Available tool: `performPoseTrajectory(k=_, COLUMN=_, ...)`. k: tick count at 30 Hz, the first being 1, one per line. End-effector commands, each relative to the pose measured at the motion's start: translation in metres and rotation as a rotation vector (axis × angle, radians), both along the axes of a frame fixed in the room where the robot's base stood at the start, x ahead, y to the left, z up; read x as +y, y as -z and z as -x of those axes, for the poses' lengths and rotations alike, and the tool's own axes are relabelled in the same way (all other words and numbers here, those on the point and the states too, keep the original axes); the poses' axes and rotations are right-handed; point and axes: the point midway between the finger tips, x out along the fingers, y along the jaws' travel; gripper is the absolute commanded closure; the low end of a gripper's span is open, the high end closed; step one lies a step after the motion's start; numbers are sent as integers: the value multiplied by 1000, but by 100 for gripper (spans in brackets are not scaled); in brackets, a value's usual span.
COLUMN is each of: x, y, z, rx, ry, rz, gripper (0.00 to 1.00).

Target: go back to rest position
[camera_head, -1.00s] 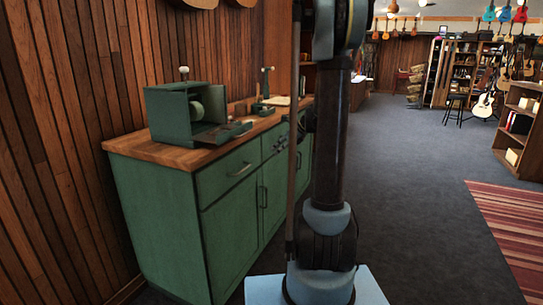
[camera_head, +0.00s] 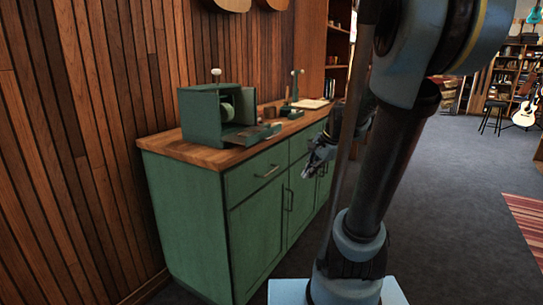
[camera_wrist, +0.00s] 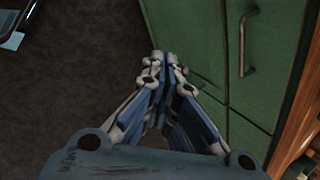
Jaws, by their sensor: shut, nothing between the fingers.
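My gripper (camera_head: 308,172) shows in the head view in front of the green cabinet, partly behind my arm. In the wrist view my gripper (camera_wrist: 163,56) has its fingertips together with nothing between them. It hangs over the dark floor beside the cabinet's doors. My arm stands upright from my base and bends at a large joint at the top right of the head view.
The green cabinet (camera_head: 190,226) with a wooden top stands along the plank wall. A green box-shaped device (camera_head: 201,117) and an open book (camera_head: 310,104) lie on it. A cabinet handle (camera_wrist: 243,40) is close to my gripper. Grey carpet (camera_head: 450,170) is clear at right.

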Motion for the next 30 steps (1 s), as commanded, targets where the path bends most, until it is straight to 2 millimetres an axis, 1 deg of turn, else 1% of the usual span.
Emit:
performPoseTrajectory(k=1, x=-1, y=3, z=15, rx=-13, ry=-54, rz=34, gripper=100)
performPoseTrajectory(k=6, x=-6, y=15, z=58, rx=-57, ry=-250, rz=153, gripper=100)
performPoseTrajectory(k=11, x=-14, y=29, z=96, rx=-89, ry=-439, rz=264, gripper=100)
performPoseTrajectory(k=18, x=-30, y=56, z=148, rx=-119, ry=-726, rz=418, gripper=100)
performPoseTrajectory(k=21, x=-36, y=66, z=166, rx=-125, ry=-838, rz=474, gripper=100)
performPoseTrajectory(k=24, x=-42, y=75, z=178, rx=-128, ry=-926, rz=517, gripper=100)
performPoseTrajectory(k=30, x=-48, y=84, z=190, rx=-129, ry=-1018, rz=560, gripper=100)
